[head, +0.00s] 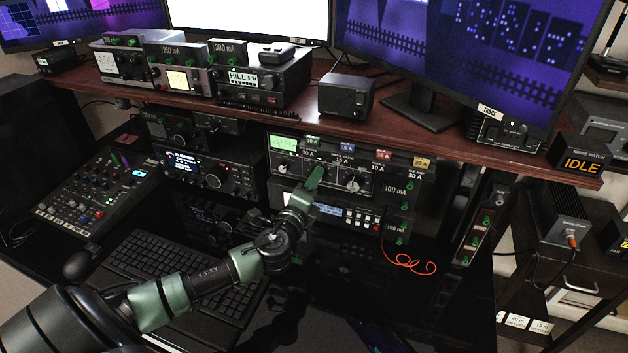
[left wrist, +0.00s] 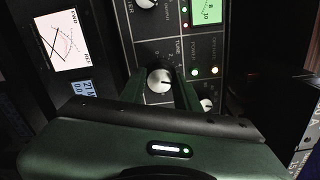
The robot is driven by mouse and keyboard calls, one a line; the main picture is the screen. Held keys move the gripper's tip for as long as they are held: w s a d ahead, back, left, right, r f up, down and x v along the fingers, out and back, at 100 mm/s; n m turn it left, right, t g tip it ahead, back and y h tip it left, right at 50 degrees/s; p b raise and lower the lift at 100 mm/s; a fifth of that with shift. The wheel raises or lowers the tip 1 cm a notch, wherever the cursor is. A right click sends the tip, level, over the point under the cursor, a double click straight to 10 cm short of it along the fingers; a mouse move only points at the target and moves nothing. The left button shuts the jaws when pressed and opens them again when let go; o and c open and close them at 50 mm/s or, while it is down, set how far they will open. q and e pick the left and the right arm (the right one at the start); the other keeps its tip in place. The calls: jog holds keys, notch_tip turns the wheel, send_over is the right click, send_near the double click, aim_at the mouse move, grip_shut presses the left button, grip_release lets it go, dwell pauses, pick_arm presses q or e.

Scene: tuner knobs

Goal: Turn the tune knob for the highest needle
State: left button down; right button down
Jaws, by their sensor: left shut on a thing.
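The tune knob (left wrist: 159,80) is a round silvery dial under a TUNE label, in the middle of the left wrist view. My left gripper (head: 314,178) is at the front of the dark radio panel (head: 333,176) in the head view and hides the knob there. In the left wrist view its fingers lie on both sides of the knob, shut on it. A green lit meter (head: 284,142) is at the panel's upper left; it also shows in the left wrist view (left wrist: 208,11). Its needle is too small to read. My right gripper is not in view.
Another knob (head: 354,183) is to the right on the same panel. A shelf (head: 440,143) with radios and monitors overhangs it. A keyboard (head: 160,268) lies below my left arm. A sign (head: 580,165) reads IDLE. A loose orange cable (head: 410,263) lies at the right.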

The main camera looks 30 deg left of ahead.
pick_arm(q)
jog(key=c, duration=1)
grip_release()
jog(key=shift+b+v, duration=0.6)
jog(key=shift+v, duration=3.3)
